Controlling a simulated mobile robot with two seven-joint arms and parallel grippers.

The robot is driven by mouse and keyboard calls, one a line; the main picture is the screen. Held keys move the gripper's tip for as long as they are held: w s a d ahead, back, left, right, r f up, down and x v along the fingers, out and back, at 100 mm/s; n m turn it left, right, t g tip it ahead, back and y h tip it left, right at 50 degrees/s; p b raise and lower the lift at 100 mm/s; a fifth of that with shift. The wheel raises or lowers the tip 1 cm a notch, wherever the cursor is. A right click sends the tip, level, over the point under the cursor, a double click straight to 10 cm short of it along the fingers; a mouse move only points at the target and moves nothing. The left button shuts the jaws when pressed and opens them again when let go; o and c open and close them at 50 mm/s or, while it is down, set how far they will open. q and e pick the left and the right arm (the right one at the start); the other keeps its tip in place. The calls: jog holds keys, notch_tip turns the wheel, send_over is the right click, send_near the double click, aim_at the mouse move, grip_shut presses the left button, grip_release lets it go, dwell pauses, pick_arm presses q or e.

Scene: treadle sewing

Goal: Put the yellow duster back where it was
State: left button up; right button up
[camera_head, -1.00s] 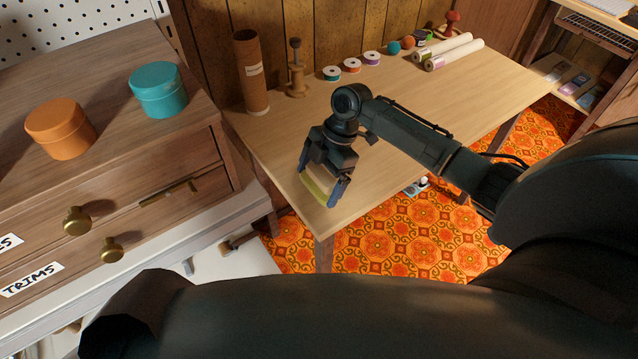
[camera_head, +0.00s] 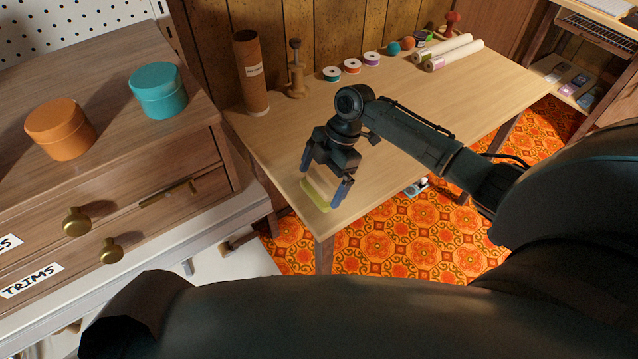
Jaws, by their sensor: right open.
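The yellow duster (camera_head: 314,197) lies on the wooden table (camera_head: 410,105), close to its near left corner. Its upper part is partly hidden by my right gripper. My right gripper (camera_head: 322,180) is just above the duster with its fingers spread apart, one at each side of it. The fingers look clear of the duster. My left gripper cannot be made out in this view.
The drawer cabinet (camera_head: 150,165) with orange (camera_head: 60,130) and teal (camera_head: 158,92) tins is at left. The table's middle is clear.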

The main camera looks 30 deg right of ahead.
jog(key=v, duration=1)
